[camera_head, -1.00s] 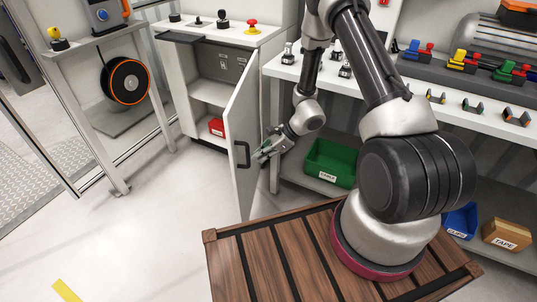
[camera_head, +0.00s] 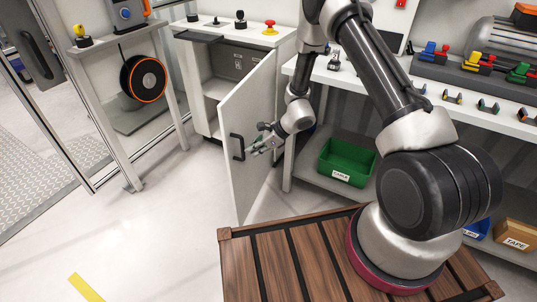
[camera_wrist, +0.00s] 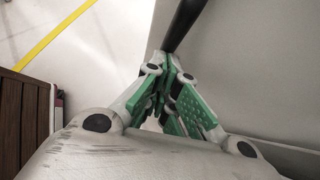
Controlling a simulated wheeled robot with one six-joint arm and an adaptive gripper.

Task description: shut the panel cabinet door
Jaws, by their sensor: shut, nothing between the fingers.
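The white panel cabinet door (camera_head: 250,105) stands partly open, hinged on its right side, with its outer face towards me. Its black bar handle (camera_head: 237,147) is near the free left edge. My gripper (camera_head: 251,149) is in front of this outer face, just right of the handle. In the wrist view my green-padded fingers (camera_wrist: 166,82) are closed together and empty. The dark handle (camera_wrist: 184,22) shows just beyond their tips there. I cannot tell whether the fingers touch the door or handle. The cabinet (camera_head: 207,75) is open on its left part.
A workbench with a green bin (camera_head: 347,160) on its lower shelf stands right of the door. My wooden-slatted base top is below. A cable reel (camera_head: 142,78) stands left on a frame. The floor (camera_head: 165,215) left of the door is clear, with a yellow stripe (camera_head: 86,288).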

